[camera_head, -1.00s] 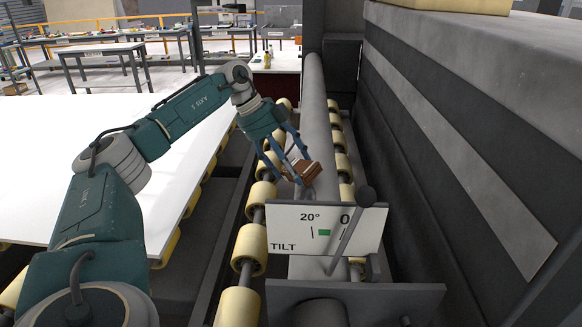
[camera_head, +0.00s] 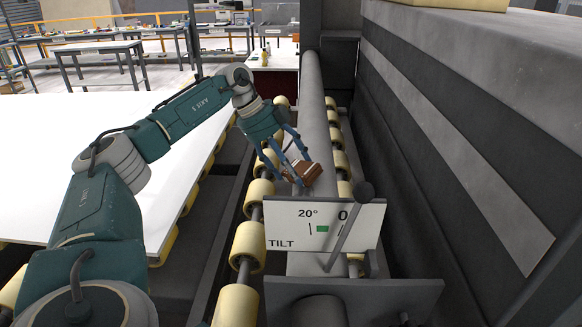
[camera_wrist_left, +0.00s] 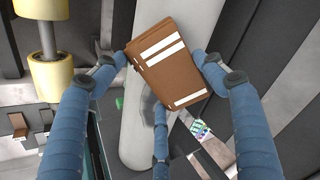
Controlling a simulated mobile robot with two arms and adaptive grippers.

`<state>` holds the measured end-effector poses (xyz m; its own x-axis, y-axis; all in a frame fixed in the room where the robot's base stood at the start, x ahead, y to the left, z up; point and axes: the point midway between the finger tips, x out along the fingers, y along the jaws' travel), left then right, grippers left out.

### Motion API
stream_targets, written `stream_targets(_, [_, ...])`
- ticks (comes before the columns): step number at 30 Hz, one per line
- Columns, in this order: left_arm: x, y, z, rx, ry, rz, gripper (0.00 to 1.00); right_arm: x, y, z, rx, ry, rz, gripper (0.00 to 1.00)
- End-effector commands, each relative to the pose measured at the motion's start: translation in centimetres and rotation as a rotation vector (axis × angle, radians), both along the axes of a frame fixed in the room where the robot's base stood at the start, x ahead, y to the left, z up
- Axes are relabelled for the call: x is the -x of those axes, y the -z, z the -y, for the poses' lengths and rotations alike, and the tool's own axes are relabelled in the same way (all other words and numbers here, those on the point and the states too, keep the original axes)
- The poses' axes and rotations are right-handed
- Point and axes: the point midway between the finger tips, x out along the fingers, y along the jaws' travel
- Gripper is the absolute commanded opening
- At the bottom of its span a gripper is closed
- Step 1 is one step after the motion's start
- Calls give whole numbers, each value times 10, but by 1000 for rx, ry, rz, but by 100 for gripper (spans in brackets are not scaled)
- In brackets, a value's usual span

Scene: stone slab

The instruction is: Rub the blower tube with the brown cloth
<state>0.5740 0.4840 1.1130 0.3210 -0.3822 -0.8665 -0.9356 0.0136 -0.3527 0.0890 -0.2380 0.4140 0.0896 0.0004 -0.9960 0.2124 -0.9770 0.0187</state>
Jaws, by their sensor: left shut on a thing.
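The blower tube (camera_head: 314,120) is a long grey pipe running away from me between rows of yellow rollers. It also shows in the left wrist view (camera_wrist_left: 136,141), with a dark smudge on it beside the cloth. The brown cloth (camera_head: 301,173) is a folded brown block with white stripes; it fills the middle of the left wrist view (camera_wrist_left: 168,62). My left gripper (camera_head: 295,167) is shut on the cloth and holds it at the tube's upper side. I cannot tell whether the cloth touches the tube. My right gripper is not in view.
A white tilt sign (camera_head: 324,226) and a lever with a black knob (camera_head: 364,193) stand at the tube's near end. Yellow rollers (camera_head: 248,247) flank the tube. A dark stone block (camera_head: 470,150) walls the right side. A white slab (camera_head: 60,140) lies left.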

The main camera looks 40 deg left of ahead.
Motion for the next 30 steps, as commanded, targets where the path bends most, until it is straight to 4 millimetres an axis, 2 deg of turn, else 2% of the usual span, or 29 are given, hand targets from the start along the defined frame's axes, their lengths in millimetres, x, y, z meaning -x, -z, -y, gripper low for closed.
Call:
stream_targets(14, [-2,7,3,0,0,1,50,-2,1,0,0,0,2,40])
stream_targets(24, [19,7,19,-1,0,0,50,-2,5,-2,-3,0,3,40])
stream_targets(30, [24,7,25,0,0,0,50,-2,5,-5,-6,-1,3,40])
